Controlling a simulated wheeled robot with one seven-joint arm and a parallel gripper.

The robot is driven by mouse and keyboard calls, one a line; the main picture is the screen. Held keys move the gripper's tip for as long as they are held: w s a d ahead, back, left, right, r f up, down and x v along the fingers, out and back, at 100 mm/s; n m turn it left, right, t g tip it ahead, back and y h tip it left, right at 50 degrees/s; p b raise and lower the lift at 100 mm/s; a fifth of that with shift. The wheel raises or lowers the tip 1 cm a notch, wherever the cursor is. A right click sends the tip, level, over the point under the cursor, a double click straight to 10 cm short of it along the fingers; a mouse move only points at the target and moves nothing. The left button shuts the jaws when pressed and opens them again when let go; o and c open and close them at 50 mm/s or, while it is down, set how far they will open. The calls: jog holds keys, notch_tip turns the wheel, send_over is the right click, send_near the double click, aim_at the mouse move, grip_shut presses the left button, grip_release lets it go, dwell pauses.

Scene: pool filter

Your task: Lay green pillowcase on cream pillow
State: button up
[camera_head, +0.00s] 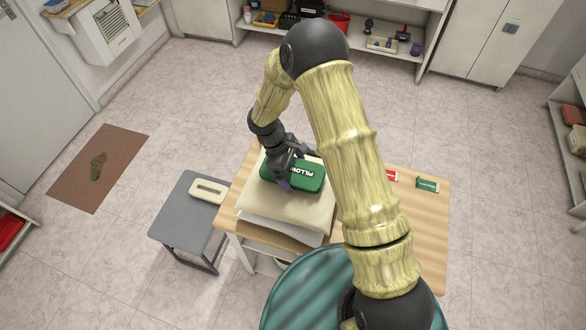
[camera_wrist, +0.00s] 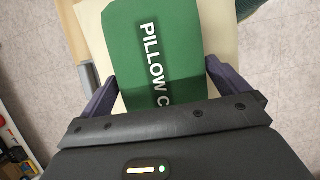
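The green pillowcase (camera_head: 308,178), a flat rounded pack with white lettering, is over the cream pillow (camera_head: 285,207) and appears to lie on it. In the wrist view the pillowcase (camera_wrist: 160,75) fills the middle, with the cream pillow (camera_wrist: 222,35) showing on both sides. My gripper (camera_head: 296,170) is low over the pillowcase, one finger on each side of it. In the wrist view my gripper (camera_wrist: 160,80) is open, with slim cream gaps between fingers and pack. The pillowcase's near end is hidden under the gripper body.
The pillow lies on a white layer on the wooden table (camera_head: 420,225). Small green (camera_head: 427,185) and red (camera_head: 391,176) boxes lie right of my arm. A grey stool (camera_head: 180,223) with a cream box (camera_head: 209,190) stands left. A brown mat (camera_head: 95,168) lies on the floor.

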jog(key=b+v, duration=0.4)
jog(key=v, duration=1.3)
jog(key=shift+r, duration=0.2)
jog(key=s+d+m+t+y, duration=0.4)
jog(key=s+d+m, duration=1)
jog(key=d, duration=0.5)
jog(key=shift+s+d, duration=0.3)
jog(key=shift+s, duration=0.1)
jog(key=shift+r, duration=0.1)
dwell(0.5)
